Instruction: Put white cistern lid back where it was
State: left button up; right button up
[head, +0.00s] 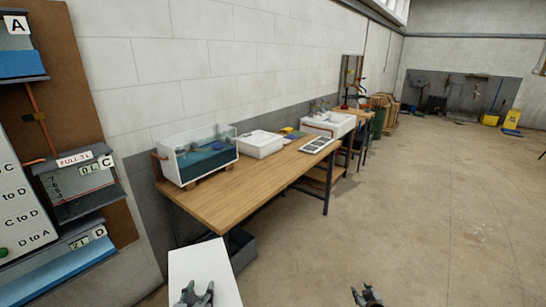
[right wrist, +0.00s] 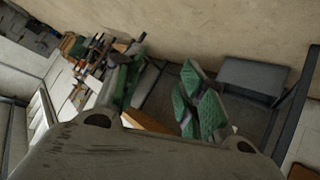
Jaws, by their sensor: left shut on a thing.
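The white cistern lid (head: 206,262) is a flat white slab at the bottom of the head view. My left gripper (head: 195,292) is shut on its near end and holds it in front of the bench's left end. The cistern (head: 198,157) is a white, clear-fronted tank with blue water in it, on the left part of the bench. Its top is open, and the lid is apart from it. My right gripper (head: 367,293) is empty over the floor. In the right wrist view its green-padded fingers (right wrist: 162,88) are spread apart.
The wooden bench (head: 236,189) runs along the wall. A white box (head: 260,144), a dark-and-white panel (head: 317,145) and a sink (head: 330,122) stand to the cistern's right. A board with labelled tanks (head: 84,180) is close on the left. The floor (head: 420,210) at right is clear.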

jog(key=s+a+f+g, duration=0.2)
jog(key=s+f+g, duration=0.3)
jog(key=s+f, duration=1.7)
jog(key=s+a+f+g, duration=0.1)
jog(key=s+f, duration=0.3)
jog(key=s, duration=1.3)
jog(key=s+a+f+g, duration=0.2)
jog(key=s+f+g, duration=0.1)
jog(key=s, duration=1.3)
jog(key=shift+s+f+g, duration=0.3)
jog(key=shift+s+f, duration=0.05)
jog(key=shift+f, duration=0.25)
